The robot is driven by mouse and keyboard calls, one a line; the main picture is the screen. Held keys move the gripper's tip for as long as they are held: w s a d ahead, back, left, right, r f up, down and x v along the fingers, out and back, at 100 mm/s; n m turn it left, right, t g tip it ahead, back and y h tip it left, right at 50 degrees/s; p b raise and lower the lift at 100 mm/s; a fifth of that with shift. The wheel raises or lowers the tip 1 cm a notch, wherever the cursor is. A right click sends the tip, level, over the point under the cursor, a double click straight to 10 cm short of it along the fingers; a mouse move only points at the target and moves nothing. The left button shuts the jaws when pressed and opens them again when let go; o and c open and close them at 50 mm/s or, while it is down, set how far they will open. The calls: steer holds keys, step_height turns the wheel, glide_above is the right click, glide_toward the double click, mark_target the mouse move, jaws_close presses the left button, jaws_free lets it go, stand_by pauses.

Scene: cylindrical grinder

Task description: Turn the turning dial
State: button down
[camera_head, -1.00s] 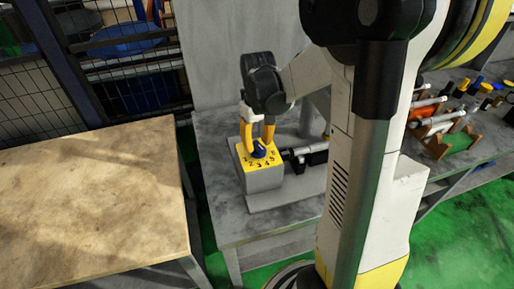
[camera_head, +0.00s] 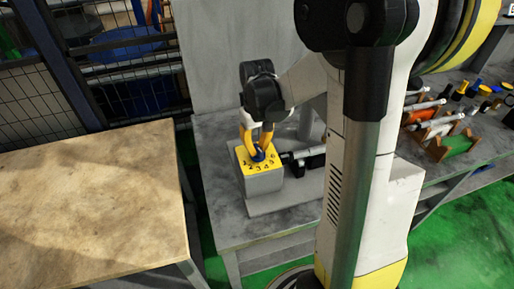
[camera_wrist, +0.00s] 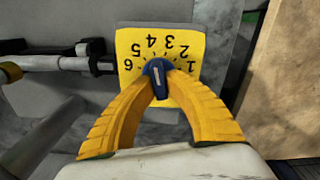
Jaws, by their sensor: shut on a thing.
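The turning dial (camera_head: 258,154) is a blue knob on a yellow numbered plate (camera_head: 243,158) on top of a grey box (camera_head: 263,181). The wrist view shows the dial (camera_wrist: 157,78) with a pale pointer line, below the digits of the plate (camera_wrist: 150,38). My gripper (camera_head: 258,147) comes down on the dial from above. Its two yellow fingers are shut on the dial, one on each side, as the wrist view also shows for my gripper (camera_wrist: 157,72). The fingers hide part of the plate and its lower markings.
A dark and silver cylindrical part (camera_head: 304,158) lies right beside the box. A wooden table (camera_head: 90,200) stands at the left, across a narrow gap. Racks with handled tools (camera_head: 440,130) stand on the bench at the right.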

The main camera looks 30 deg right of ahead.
mark_target(258, 147)
steer(key=shift+d+m, duration=0.1)
steer(key=shift+m, duration=2.5)
steer(key=c, duration=1.4)
jaws_free()
step_height(258, 147, up, 12)
steer(key=shift+s, duration=0.1)
